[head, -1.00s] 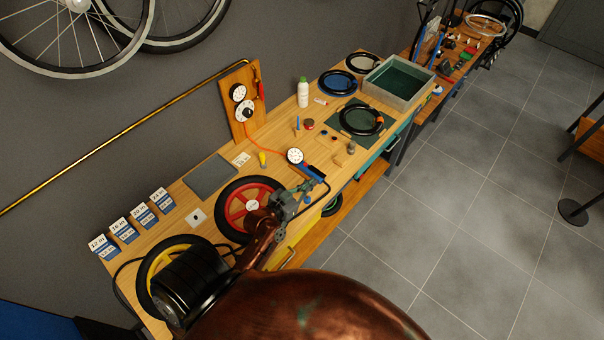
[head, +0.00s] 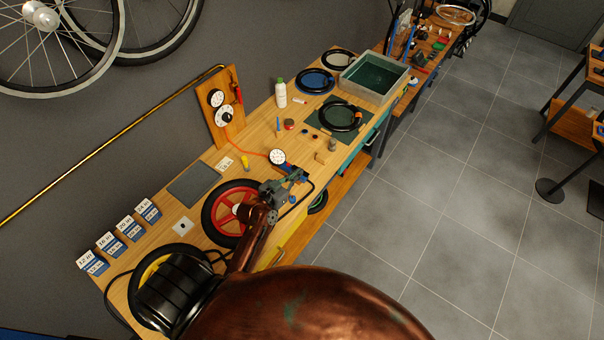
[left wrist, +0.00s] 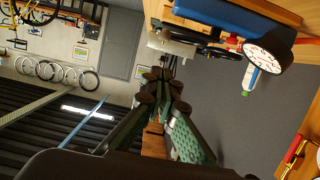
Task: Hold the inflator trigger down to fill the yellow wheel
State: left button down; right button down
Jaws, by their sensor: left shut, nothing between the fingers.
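The inflator lies on the bench with a round white gauge (head: 278,157) and a blue body (head: 294,171). An orange hose runs from it to the wall board. In the left wrist view the gauge (left wrist: 270,52) and blue body (left wrist: 235,18) show large at the upper right. My left gripper (head: 276,190) is shut and empty, just in front of the inflator; its fingertips (left wrist: 163,82) meet in the left wrist view. I cannot tell whether it touches the trigger. The yellow wheel (head: 148,268) lies at the near left, mostly hidden by my arm. My right gripper is out of view.
A red wheel (head: 212,221) lies between the yellow wheel and the inflator, partly under my arm. A wooden board (head: 222,112) with dials stands behind. A black tyre (head: 340,117) on a green mat, a white bottle (head: 281,93) and a grey bin (head: 374,78) are farther along.

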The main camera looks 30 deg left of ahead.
pick_arm(q)
jog(key=w+f, duration=0.3)
jog(key=shift+w+d+f+p, duration=0.1)
jog(key=shift+w+f+p, duration=0.15)
jog(key=shift+p, duration=0.15)
jog(key=shift+s+f, duration=0.1)
jog(key=shift+f, duration=0.6)
